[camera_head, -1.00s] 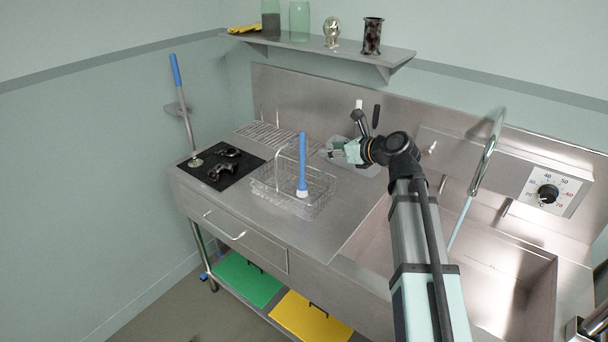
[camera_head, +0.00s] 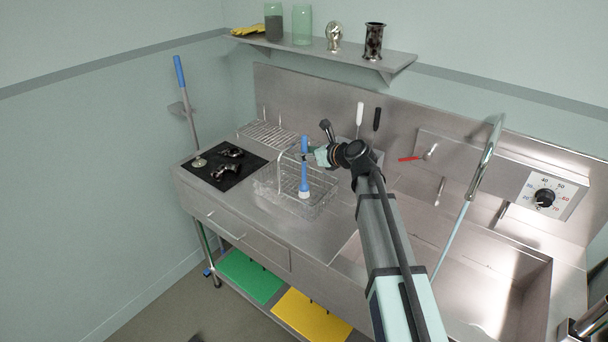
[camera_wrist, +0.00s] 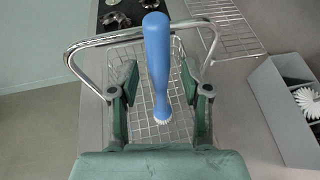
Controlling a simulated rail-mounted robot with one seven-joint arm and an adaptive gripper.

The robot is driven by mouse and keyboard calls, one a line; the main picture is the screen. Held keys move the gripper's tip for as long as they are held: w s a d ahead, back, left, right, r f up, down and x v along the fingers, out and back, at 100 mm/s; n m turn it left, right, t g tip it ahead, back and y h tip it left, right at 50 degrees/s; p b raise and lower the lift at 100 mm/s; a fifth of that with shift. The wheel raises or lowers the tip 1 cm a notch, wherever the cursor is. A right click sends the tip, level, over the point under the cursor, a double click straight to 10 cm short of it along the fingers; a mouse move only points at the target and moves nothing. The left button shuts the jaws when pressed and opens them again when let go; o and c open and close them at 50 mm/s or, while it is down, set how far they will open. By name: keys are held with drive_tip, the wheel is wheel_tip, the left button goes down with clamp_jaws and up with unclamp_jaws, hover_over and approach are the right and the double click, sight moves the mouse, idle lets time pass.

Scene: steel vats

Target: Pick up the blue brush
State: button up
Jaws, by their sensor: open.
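The blue brush (camera_head: 304,172) stands upright in the wire basket (camera_head: 325,205) on the steel counter, handle up and white bristles down. In the wrist view the brush (camera_wrist: 156,60) rises between the two fingers of my gripper (camera_wrist: 160,98). My gripper is open, with a finger on each side of the brush and a gap to each. In the head view my gripper (camera_head: 311,154) is at the upper part of the handle, partly hiding it. The basket's curved handle (camera_wrist: 95,42) passes close to the fingers in the wrist view.
A black mat (camera_head: 220,178) with dark parts lies left of the basket, and a wire rack (camera_head: 268,134) lies behind it. A grey holder with white brushes (camera_wrist: 290,105) stands to the right in the wrist view. The sink (camera_head: 490,280) is at the right.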

drive_tip(key=shift+x, duration=0.95)
clamp_jaws()
